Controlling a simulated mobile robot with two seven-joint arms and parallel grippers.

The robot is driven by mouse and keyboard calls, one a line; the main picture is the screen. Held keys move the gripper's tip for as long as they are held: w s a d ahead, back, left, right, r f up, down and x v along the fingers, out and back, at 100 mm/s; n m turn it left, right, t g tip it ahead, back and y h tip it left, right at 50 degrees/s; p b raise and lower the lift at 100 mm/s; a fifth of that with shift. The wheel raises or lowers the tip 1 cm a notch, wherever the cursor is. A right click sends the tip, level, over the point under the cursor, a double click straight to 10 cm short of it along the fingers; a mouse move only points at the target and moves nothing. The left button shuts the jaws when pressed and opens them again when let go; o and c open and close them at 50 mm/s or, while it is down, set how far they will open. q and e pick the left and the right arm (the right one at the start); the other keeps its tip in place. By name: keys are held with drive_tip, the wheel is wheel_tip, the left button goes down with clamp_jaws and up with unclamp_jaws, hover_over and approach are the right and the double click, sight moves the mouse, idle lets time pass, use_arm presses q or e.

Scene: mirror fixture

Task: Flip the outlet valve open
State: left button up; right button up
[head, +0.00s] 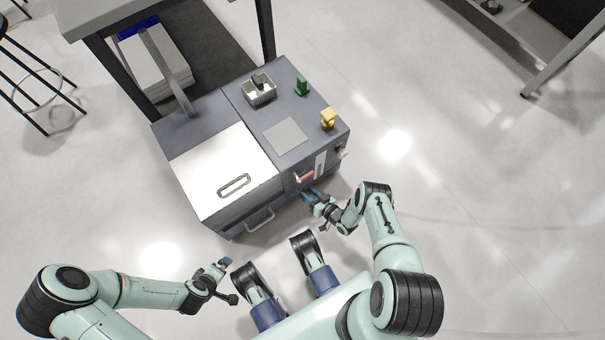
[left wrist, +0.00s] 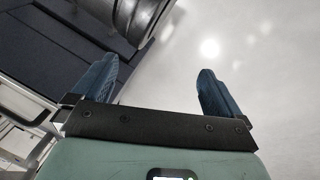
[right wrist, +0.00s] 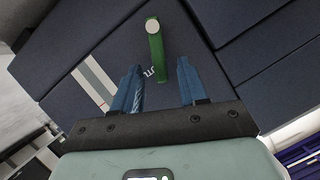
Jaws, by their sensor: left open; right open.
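A green lever (right wrist: 156,52) with a pale round end stands on the dark front panel (right wrist: 75,100) in the right wrist view, beside partly hidden lettering. I cannot read enough to confirm it is the outlet valve. My right gripper (head: 308,195) is open at the front of the grey machine (head: 300,140). In the right wrist view its blue fingertips (right wrist: 158,68) lie either side of the lever's lower end; contact is not visible. A red handle (head: 304,177) shows just above this gripper in the head view. My left gripper (head: 227,268) is open and empty, apart from the machine.
The machine top carries a white lid (head: 225,170), a small metal tray (head: 259,90), a green piece (head: 302,86) and a yellow piece (head: 327,119). A handle (head: 260,221) sticks out from its front.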

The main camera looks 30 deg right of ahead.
sight(303, 191)
drive_tip(key=shift+b+x, duration=0.45)
drive_tip(key=shift+x, duration=1.3)
use_arm(q)
drive_tip(key=s+f, duration=0.1)
drive_tip(key=s+f+g, duration=0.1)
drive_tip(key=s, duration=0.1)
drive_tip(key=shift+a+f, duration=0.15)
drive_tip(key=shift+f, duration=0.05)
use_arm(e)
clamp_jaws()
drive_tip(key=shift+s+a+r+n+h+p, duration=0.1)
drive_tip(key=shift+a+r+n+h+p, duration=0.15)
drive_tip(key=shift+a+n+h+p, duration=0.65)
use_arm(q)
drive_tip(key=shift+t, duration=0.6)
drive_tip(key=shift+w+d+r, duration=0.2)
drive_tip(key=shift+w+r, duration=1.2)
drive_tip(key=shift+w, duration=0.15)
use_arm(e)
drive_tip(key=shift+a+n+h, duration=0.15)
drive_tip(key=shift+n+h, duration=0.25)
drive_tip(key=shift+n, duration=0.5)
unclamp_jaws()
